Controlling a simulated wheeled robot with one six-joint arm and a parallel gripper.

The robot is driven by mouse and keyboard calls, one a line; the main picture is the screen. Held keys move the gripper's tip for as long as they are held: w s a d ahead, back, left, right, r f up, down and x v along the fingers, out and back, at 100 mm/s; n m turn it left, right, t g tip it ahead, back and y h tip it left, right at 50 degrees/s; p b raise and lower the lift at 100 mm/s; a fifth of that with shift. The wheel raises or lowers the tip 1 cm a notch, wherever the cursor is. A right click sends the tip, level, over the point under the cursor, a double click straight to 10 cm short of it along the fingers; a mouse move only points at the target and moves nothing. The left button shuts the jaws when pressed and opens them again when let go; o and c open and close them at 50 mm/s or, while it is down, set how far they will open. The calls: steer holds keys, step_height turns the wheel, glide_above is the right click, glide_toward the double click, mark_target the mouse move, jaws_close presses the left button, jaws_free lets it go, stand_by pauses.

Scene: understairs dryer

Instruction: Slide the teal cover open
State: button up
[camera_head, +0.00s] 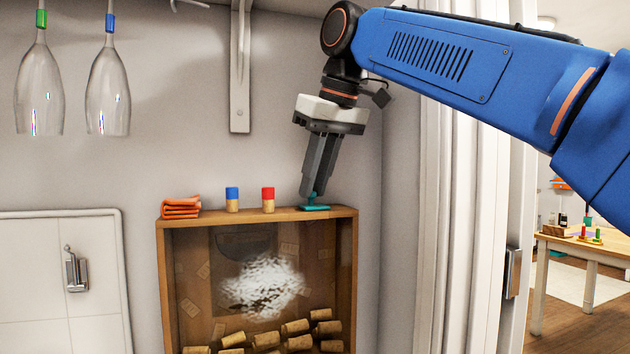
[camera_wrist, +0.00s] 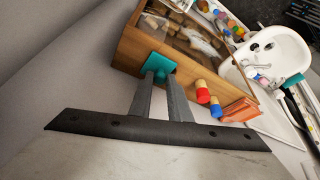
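The teal cover (camera_head: 316,207) is a small flat piece with a raised part, on the top right of a wooden box (camera_head: 335,214). In the wrist view the teal cover (camera_wrist: 158,62) lies at the box's near edge. My gripper (camera_head: 309,193) reaches down from above, its fingertips at the cover's raised part. In the wrist view my gripper (camera_wrist: 161,78) has its two fingers apart, with teal showing between the tips. Whether they press on it is unclear. The fingers hide part of the cover and any opening below it.
A blue-topped cork (camera_head: 232,200), a red-topped cork (camera_head: 268,200) and a folded orange cloth (camera_head: 181,208) sit on the box top, left of my gripper. Several corks (camera_head: 266,341) lie inside behind the clear front. Two hanging glasses (camera_head: 108,90) are upper left; a wall (camera_head: 400,200) stands close right.

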jaws_close()
steer(key=shift+w+d, duration=0.3)
steer(key=shift+d, duration=0.65)
steer(key=shift+w+d, duration=0.25)
steer(key=shift+d, duration=0.65)
steer(key=o, duration=0.7)
jaws_free()
